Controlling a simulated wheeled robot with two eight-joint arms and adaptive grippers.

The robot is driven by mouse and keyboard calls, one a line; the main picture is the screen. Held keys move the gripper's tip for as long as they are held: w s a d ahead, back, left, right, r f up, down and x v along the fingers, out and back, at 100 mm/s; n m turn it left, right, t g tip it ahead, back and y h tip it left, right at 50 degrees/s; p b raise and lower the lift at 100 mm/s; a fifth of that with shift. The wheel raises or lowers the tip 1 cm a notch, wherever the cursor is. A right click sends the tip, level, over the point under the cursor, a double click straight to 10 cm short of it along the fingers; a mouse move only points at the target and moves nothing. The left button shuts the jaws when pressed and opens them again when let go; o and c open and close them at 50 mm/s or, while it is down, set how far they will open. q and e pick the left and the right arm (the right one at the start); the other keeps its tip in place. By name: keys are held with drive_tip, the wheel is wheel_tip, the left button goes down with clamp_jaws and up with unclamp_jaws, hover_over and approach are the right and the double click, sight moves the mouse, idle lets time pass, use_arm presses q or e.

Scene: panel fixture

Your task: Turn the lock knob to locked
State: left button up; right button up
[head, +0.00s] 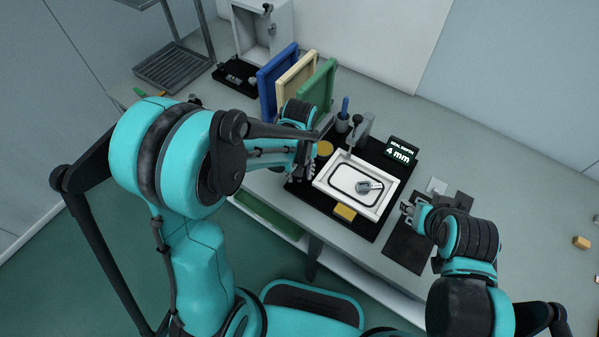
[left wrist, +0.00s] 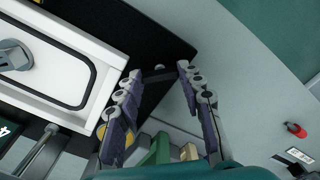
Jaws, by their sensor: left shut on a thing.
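A grey knob-like piece (head: 369,187) sits on the white panel (head: 331,187), inside its black outline; I cannot make out a locked marking. It also shows at the left edge of the left wrist view (left wrist: 14,56). My left gripper (head: 304,176) is over the black mat's left part, beside the panel and apart from the knob-like piece. In the left wrist view its fingers (left wrist: 158,72) are spaced around a small dark piece, on which it is shut; what that piece is, I cannot tell. My right gripper (head: 410,210) is low beside the panel's right side, its jaw gap unclear.
A black display (head: 401,151) reads "SEAL DEPTH 4 mm". A yellow block (head: 345,212) lies at the panel's front edge. Blue, cream and green boards (head: 318,92) stand behind my left gripper. A grey upright clamp-like part (head: 360,132) stands behind the panel. The bench's right side is mostly clear.

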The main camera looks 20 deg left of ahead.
use_arm(q)
drive_tip(key=m, duration=0.4)
drive_tip(key=shift+m, duration=2.3)
drive_tip(key=o, duration=1.2)
drive_tip(key=shift+c, duration=0.2)
drive_tip(key=shift+r, duration=4.05)
